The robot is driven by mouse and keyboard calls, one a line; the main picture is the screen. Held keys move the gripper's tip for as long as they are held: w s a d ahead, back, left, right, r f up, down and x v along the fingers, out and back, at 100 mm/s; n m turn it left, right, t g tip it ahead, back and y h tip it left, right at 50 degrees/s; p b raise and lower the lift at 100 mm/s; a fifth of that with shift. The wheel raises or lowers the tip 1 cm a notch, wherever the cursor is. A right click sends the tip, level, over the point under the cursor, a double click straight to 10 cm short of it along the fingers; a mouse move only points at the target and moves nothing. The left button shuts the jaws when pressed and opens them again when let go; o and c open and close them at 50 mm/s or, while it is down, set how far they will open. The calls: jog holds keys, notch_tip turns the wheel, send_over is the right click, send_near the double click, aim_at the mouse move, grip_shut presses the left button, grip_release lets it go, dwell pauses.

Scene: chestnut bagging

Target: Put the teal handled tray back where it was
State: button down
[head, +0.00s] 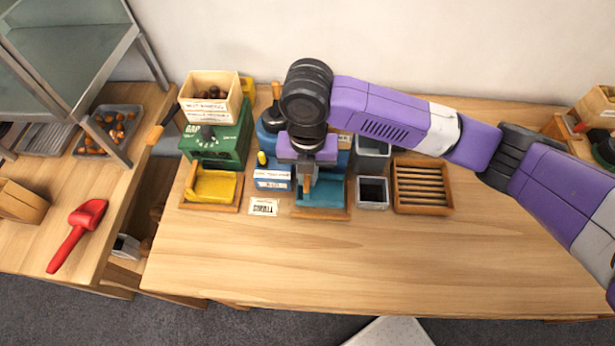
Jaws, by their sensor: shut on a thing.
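The teal handled tray (325,199) is at the front of a blue machine, over a wooden base (318,214) on the table. My gripper (306,186) points down at the tray's left part and is shut on it, seemingly by its handle. The fingers and my wrist hide the handle and part of the blue machine (270,137). I cannot tell whether the tray rests fully on the base or sits slightly above it.
A green machine (222,143) with a yellow tray (212,187) stands to the left. A blue box (272,179) and a label card (264,207) are between. Grey bins (372,192) and a slatted wooden rack (423,187) stand right. The table front (380,260) is clear.

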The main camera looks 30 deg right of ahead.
jog(key=shift+f, duration=1)
jog(key=shift+f, duration=0.2)
jog(key=c, duration=1.5)
grip_release()
jog(key=shift+o, duration=0.2)
jog(key=shift+r, duration=0.15)
notch_tip(320, 180, up, 12)
jog(key=shift+r+b, duration=0.1)
jog(key=shift+b, duration=0.45)
